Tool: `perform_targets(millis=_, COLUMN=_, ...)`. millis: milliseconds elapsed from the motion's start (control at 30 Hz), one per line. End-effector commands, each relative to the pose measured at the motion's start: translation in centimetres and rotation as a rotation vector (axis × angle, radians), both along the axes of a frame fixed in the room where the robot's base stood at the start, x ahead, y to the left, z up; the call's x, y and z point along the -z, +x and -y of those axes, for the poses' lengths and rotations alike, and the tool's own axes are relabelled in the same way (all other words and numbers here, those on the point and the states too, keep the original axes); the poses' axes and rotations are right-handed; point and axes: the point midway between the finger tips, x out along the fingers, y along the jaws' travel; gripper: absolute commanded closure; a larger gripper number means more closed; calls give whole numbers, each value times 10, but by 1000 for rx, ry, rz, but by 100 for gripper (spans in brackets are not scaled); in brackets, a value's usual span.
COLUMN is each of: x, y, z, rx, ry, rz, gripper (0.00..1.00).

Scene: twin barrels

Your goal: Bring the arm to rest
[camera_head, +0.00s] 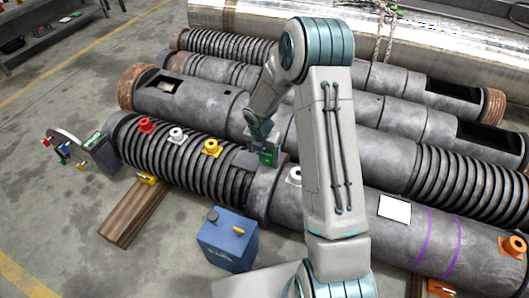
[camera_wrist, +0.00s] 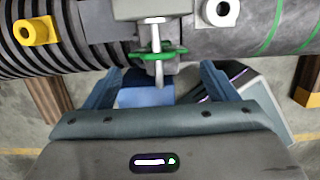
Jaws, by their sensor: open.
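My gripper (camera_head: 262,135) is open above the front dark grey barrel (camera_head: 330,205) in the head view, with my arm reaching over from the right. In the wrist view my gripper's two blue-grey fingers (camera_wrist: 162,78) stand wide apart with nothing clamped between them. Just beyond them is a green fitting (camera_wrist: 160,53) with a pale upright pin, mounted on a grey block on the barrel. The green fitting also shows in the head view (camera_head: 268,158), just below the gripper. I cannot tell how far the fingers are from it.
The barrel carries red (camera_head: 147,126), white (camera_head: 177,134), yellow (camera_head: 211,148) and orange (camera_head: 515,246) fittings. A second barrel (camera_head: 205,103) lies behind it. A blue box (camera_head: 228,240) and wooden beam (camera_head: 135,213) are on the floor in front. Floor at the lower left is clear.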

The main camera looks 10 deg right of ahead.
Motion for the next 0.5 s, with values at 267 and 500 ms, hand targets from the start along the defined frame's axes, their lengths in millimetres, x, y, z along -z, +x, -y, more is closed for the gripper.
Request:
perform_targets(millis=267, x=-68, y=-9, z=-7, rx=1, ry=-1, rz=3, gripper=21)
perform_targets(millis=500, x=-98, y=-15, z=-11, rx=1, ry=0, rz=1, gripper=21)
